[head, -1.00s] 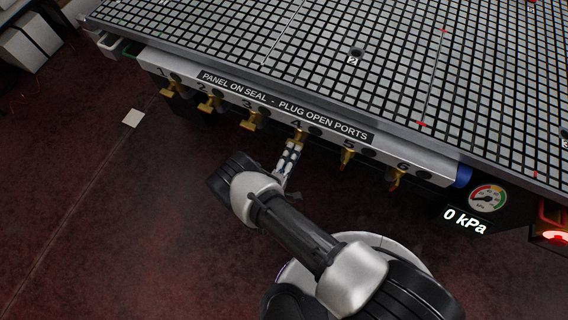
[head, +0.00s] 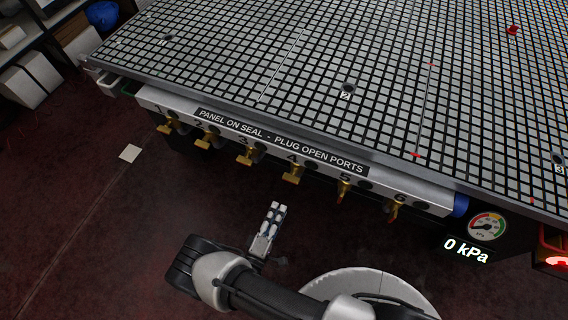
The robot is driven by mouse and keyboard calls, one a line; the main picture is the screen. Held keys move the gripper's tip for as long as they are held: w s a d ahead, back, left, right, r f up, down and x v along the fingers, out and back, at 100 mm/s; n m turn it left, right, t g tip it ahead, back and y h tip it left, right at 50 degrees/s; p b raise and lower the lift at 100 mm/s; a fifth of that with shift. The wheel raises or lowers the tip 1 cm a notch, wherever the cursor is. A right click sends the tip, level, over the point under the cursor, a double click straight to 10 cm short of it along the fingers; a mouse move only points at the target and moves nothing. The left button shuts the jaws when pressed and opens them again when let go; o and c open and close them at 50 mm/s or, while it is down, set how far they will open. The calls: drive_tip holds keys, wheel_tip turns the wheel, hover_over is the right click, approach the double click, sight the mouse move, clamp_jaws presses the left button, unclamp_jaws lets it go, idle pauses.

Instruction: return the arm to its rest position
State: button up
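My gripper (head: 276,209) is in front of the table, below the row of brass valves and apart from them. Its fingers point up toward the valve panel and look close together, but I cannot tell whether they are shut. Nothing shows between them. My arm folds back toward my base at the bottom of the picture. The valve numbered 4 (head: 293,174) is the nearest one above my gripper, and its handle is free of the gripper.
The valve panel (head: 280,143) runs along the edge of the grid table (head: 300,70). A gauge (head: 487,227) and a display reading 0 kPa (head: 466,250) are at right. A shelf with boxes stands at upper left.

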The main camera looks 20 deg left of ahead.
drive_tip(key=w+d+r+m+g+h, duration=0.2)
drive_tip(key=w+r+m+g+h, duration=0.15)
drive_tip(key=r, duration=0.35)
drive_tip(key=w+d+r+m+g+h, duration=0.25)
drive_tip(key=w+r+h, duration=0.2)
drive_tip(key=r, duration=0.35)
drive_tip(key=w+d+r+m+g+h, duration=0.2)
drive_tip(key=d+r+m+g, duration=0.45)
drive_tip(key=r, duration=0.65)
drive_tip(key=s+d+r+m+g+y, duration=0.2)
drive_tip(key=s+d+r+g+y, duration=0.3)
drive_tip(key=d+r, duration=0.7)
drive_tip(key=s+d+r+m+t+y, duration=0.2)
drive_tip(key=s+d+r+t+y, duration=0.2)
drive_tip(key=s, duration=0.7)
wheel_tip(320, 180, up, 4)
drive_tip(key=y, duration=0.2)
drive_tip(key=shift+s+d+f+y, duration=0.15)
drive_tip(key=shift+s+d+y, duration=0.15)
